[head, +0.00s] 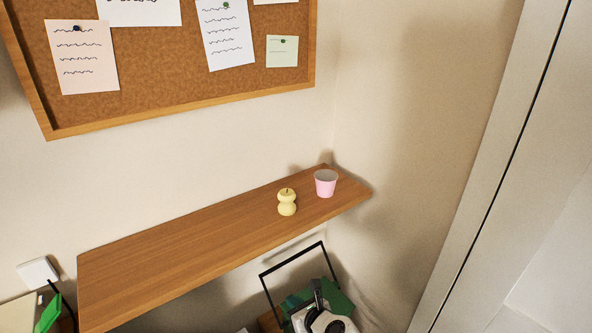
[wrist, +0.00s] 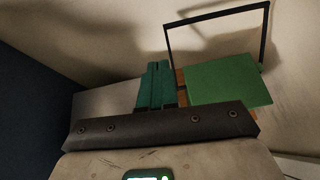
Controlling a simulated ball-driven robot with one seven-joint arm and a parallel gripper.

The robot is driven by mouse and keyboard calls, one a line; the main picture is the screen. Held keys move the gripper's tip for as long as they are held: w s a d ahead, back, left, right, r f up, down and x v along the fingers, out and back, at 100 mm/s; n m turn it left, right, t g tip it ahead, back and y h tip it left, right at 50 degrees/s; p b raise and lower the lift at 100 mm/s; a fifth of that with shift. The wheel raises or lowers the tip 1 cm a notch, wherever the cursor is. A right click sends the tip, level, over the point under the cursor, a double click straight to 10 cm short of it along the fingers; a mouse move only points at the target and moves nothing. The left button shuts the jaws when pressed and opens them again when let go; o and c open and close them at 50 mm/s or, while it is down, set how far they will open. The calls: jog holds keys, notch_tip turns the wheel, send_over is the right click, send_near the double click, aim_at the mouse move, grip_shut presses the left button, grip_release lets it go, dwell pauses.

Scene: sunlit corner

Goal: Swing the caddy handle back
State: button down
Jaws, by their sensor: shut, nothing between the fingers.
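The caddy's thin black handle (head: 292,257) stands raised in the head view, below the shelf's right end. In the wrist view the handle (wrist: 219,13) shows as a square frame at the upper right. The caddy's wooden body (head: 268,322) is mostly hidden; a strip of wood (wrist: 180,88) shows in the wrist view. A flat green piece (wrist: 229,86) is at the caddy, inside the handle's outline. The handle's exact tilt is unclear.
A wooden shelf (head: 180,246) overhangs the caddy area, with a yellow candle (head: 287,203) and a pink cup (head: 325,184) on it. The wall is close behind the handle. A white wall plug (head: 38,272) with a dark cable is at the left.

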jog(key=d+r+m+t+h+b, duration=0.1)
jog(key=d+r+m+t+h, duration=0.25)
jog(key=d+m, duration=0.4)
jog(key=d+r+m+t+h+b, duration=0.1)
jog(key=d+r+m+t+h, duration=0.25)
jog(key=d+m, duration=0.35)
jog(key=s+d+f+m+g+h+b, duration=0.1)
jog(key=s+d+m+g+h, duration=0.25)
jog(key=s+d+m, duration=0.45)
jog(key=s+d+f+m+g+h, duration=0.1)
jog(key=s+d+m+g+h, duration=0.25)
jog(key=s+d+m, duration=0.55)
jog(key=s+d+f+m+g, duration=0.3)
jog(key=s+d+f+m, duration=0.1)
jog(key=s+f+m, duration=0.15)
jog(key=s+a+f+m+g+y+b, duration=0.1)
jog(key=s+a+m+g+y, duration=0.2)
jog(key=s, duration=0.7)
jog(key=s+a+f+m+g+y+b, duration=0.1)
jog(key=s+a+m+g+y, duration=0.2)
jog(key=s, duration=0.7)
jog(key=shift+a+f+y, duration=0.4)
jog(key=shift+a+y, duration=0.1)
jog(key=shift+a, duration=0.45)
jog(key=c, duration=1.8)
grip_release()
